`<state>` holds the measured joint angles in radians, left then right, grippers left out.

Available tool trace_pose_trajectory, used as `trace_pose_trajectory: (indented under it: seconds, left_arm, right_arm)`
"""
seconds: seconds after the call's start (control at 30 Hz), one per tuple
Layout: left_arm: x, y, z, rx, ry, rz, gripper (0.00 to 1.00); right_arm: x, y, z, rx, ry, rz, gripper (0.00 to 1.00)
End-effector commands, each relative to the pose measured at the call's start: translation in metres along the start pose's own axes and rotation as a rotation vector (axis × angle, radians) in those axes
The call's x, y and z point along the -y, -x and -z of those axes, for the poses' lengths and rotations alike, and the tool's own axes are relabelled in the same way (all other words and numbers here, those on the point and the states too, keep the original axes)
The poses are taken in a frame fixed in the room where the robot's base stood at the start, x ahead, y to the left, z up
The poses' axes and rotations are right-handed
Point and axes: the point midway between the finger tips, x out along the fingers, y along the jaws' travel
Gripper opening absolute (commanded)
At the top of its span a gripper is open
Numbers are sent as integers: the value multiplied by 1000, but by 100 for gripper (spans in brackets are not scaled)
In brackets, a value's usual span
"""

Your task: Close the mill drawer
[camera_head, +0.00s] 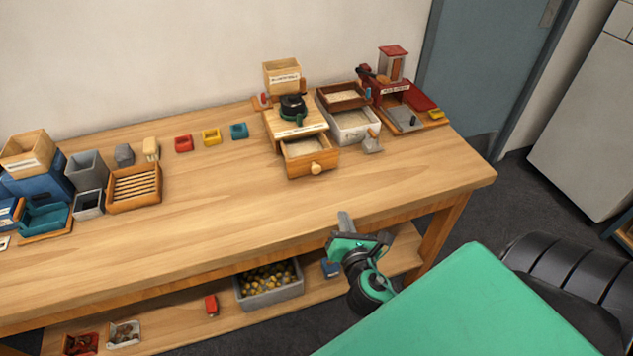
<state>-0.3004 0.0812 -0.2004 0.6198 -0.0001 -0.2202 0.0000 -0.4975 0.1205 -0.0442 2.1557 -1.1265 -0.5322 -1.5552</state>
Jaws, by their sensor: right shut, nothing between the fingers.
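The wooden mill (297,124) stands toward the back right of the table, with a box-shaped hopper (282,77) on top. Its drawer (308,160) is pulled out toward the front, with pale contents inside and a round wooden knob (316,168) on its front face. My right gripper (345,222) is in front of the table's front edge, below and slightly right of the knob and clearly apart from it. It is shut and empty. My left gripper is not in view.
A white bin (353,136) and a small grey scoop (372,143) stand just right of the drawer. A red machine (404,97) is farther right. A slatted wooden tray (134,202) is at left. The tabletop in front of the drawer is clear.

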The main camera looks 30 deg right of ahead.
Motion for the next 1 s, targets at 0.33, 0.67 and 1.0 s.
trace_pose_trajectory:
  seconds: [0.33, 0.67, 1.0]
  left_arm:
    - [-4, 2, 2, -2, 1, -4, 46]
    - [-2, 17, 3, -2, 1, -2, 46]
    - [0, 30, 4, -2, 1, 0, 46]
  right_arm:
    - [-18, -10, 2, 63, 381, -119, 0]
    - [-25, -57, -2, 64, 377, -119, 0]
    - [-32, -116, -3, 63, 375, -118, 0]
